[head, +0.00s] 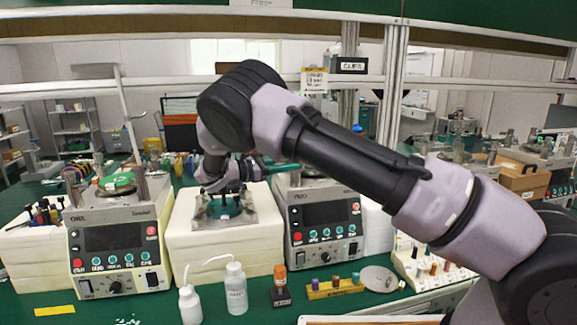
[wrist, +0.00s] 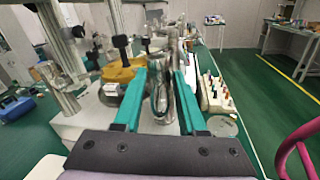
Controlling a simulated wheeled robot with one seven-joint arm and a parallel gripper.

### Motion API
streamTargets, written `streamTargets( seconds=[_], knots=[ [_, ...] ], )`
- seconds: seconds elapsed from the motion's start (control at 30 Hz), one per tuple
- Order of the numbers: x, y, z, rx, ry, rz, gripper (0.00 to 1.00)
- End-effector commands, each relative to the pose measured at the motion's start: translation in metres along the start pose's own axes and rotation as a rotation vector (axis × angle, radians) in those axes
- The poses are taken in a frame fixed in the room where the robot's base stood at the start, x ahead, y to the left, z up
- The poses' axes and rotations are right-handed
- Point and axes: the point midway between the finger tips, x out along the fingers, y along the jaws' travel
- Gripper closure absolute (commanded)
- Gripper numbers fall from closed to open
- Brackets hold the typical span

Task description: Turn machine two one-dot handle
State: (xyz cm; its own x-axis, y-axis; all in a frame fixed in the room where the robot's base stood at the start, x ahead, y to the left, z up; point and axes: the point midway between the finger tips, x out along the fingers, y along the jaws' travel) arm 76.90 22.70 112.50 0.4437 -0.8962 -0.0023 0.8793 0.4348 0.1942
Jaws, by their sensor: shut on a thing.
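Machine two (head: 322,232) is a white box with a dark display and a row of teal knobs, right of the centre block in the head view. My gripper (head: 288,168) reaches over its top from the left, its teal fingers pointing right. In the wrist view my gripper (wrist: 160,72) has its two teal fingers on either side of an upright metal handle (wrist: 160,95), shut on it. A yellow ring (wrist: 118,74) and black-knobbed posts lie just left of the fingers. No dot mark is legible, and my arm hides part of the machine's top.
Machine one (head: 118,245) stands at the left, with a white block (head: 225,245) between the machines. White bottles (head: 236,290), a yellow rack (head: 335,289) and a round dish (head: 379,279) stand in front. A white rack of small items (head: 430,268) is at the right.

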Motion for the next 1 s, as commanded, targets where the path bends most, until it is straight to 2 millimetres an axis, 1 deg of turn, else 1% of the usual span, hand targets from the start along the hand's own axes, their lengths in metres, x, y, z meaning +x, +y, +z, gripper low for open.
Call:
streamTargets(
  seconds=[0.2, 0.4, 0.93, 0.97, 1.0],
  knots=[
    [-0.0008, 0.0027, -0.0007, 0.005, -0.024, -0.112, 1.00],
    [-0.0007, 0.0031, -0.0004, 0.005, -0.036, -0.168, 1.00],
    [0.0001, 0.0032, 0.0008, 0.005, -0.040, -0.190, 1.00],
    [0.0002, 0.0033, 0.0008, 0.005, -0.040, -0.190, 0.49],
    [0.0002, 0.0033, 0.0008, 0.005, -0.040, -0.190, 0.49]
  ],
)
